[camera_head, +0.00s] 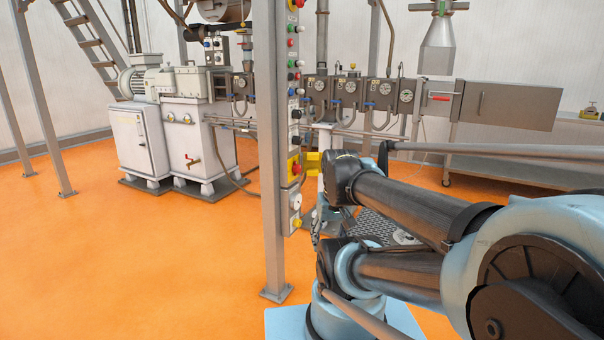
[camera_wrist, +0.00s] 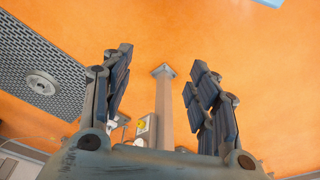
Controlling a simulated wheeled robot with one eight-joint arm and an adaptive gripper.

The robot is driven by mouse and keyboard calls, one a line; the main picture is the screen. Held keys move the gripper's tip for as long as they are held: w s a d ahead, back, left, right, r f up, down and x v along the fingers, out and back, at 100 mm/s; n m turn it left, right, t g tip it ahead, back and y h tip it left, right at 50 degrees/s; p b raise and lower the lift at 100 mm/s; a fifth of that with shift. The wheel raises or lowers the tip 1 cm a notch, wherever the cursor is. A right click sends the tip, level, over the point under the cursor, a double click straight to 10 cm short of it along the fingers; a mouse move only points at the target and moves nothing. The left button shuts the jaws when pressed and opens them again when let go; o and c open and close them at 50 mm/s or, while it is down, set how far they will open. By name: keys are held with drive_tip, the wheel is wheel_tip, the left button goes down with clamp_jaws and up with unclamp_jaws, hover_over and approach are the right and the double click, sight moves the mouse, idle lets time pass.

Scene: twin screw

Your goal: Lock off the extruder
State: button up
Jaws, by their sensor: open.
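The extruder (camera_head: 335,92) stands along the back in the head view, with round gauges on its grey barrel. A control panel runs down a grey post (camera_head: 268,130) in front of it. A red knob on a yellow plate (camera_head: 293,169) sits low on this panel, and a yellow block (camera_head: 313,162) shows just right of it. My gripper (camera_wrist: 160,66) is open and empty in the wrist view, pointing down past the post. A box with a yellow part (camera_wrist: 141,125) shows between the fingers, low in that view. In the head view my arm mostly hides the gripper. No padlock is clearly visible.
A white motor cabinet (camera_head: 140,142) stands at the left rear, beside metal stairs (camera_head: 92,42). A bench (camera_head: 495,145) stands at the right, with a small yellow item (camera_head: 591,111) near its end. A perforated grey plate (camera_wrist: 45,70) lies left of my gripper. The orange floor at left is open.

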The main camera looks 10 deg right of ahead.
drive_tip(key=w+a+r+m+t+y, duration=0.1)
drive_tip(key=w+r+m+y, duration=0.2)
drive_tip(key=w, duration=0.7)
drive_tip(key=w+a+r+m+y, duration=0.1)
drive_tip(key=w+r+m+y, duration=0.3)
drive_tip(key=w, duration=0.6)
drive_tip(key=w+a+m+t+y, duration=0.15)
drive_tip(key=w+m, duration=0.35)
drive_tip(key=w, duration=0.5)
drive_tip(key=m+t+y, duration=0.6)
drive_tip(key=m, duration=0.5)
approach(300, 170)
drive_tip(key=x, duration=0.9)
drive_tip(key=shift+w+a, duration=0.2)
drive_tip(key=shift+w, duration=0.05)
drive_tip(key=c, duration=1.1)
